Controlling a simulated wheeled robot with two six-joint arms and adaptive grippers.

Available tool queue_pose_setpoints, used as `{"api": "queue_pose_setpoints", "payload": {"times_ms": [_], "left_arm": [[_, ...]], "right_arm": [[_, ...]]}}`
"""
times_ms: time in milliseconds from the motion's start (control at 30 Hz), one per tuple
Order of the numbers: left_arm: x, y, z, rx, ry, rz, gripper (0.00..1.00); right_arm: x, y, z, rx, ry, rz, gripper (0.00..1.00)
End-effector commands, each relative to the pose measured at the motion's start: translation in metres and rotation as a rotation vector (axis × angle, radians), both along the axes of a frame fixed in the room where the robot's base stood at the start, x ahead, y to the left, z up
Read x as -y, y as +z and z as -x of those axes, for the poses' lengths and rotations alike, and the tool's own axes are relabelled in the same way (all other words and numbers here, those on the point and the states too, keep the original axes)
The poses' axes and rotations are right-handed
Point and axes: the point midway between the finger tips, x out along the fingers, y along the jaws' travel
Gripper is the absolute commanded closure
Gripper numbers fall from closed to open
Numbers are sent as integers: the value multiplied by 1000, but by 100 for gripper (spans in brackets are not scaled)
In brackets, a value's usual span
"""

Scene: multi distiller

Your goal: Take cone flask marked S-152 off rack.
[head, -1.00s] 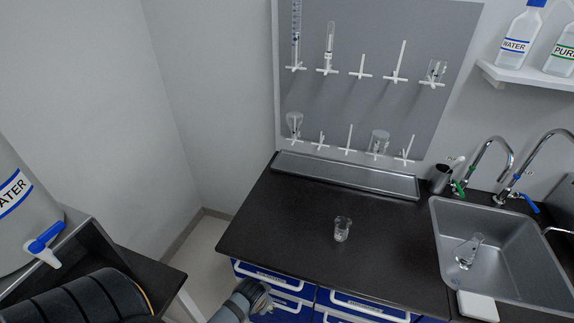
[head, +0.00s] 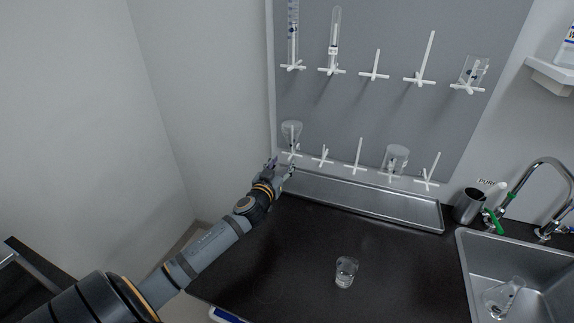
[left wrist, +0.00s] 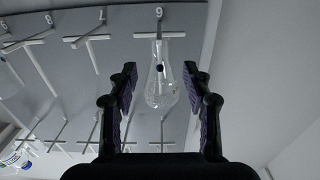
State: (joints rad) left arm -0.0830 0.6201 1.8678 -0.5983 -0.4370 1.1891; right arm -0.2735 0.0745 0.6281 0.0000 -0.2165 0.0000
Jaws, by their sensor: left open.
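A clear glass flask (head: 291,131) hangs on the lower left peg of the grey wall rack (head: 385,115). Its marking cannot be read. My left gripper (head: 281,166) is just below and left of it, at the end of my outstretched arm. In the left wrist view the gripper (left wrist: 160,74) is open. My right gripper is not in view.
A metal tray (head: 362,202) lies under the rack. A small beaker (head: 346,271) stands on the black counter. Another beaker (head: 396,159) hangs on the lower row. Bare pegs stick out between the glassware.

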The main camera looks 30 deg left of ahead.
Motion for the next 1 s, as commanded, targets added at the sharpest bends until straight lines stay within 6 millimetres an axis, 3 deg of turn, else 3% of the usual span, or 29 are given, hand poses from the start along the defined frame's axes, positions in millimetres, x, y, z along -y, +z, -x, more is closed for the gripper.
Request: {"api": "queue_pose_setpoints", "payload": {"times_ms": [200, 300, 667, 1000], "left_arm": [[-2, 3, -6, 2, 0, 4, 50], [-4, 4, -16, 2, 1, 7, 50], [-15, 3, -66, 0, 0, 5, 50], [-23, -1, -98, 0, -1, 4, 50]], "right_arm": [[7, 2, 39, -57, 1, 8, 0], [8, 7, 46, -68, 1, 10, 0], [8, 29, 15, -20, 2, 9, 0], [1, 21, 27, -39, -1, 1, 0]]}}
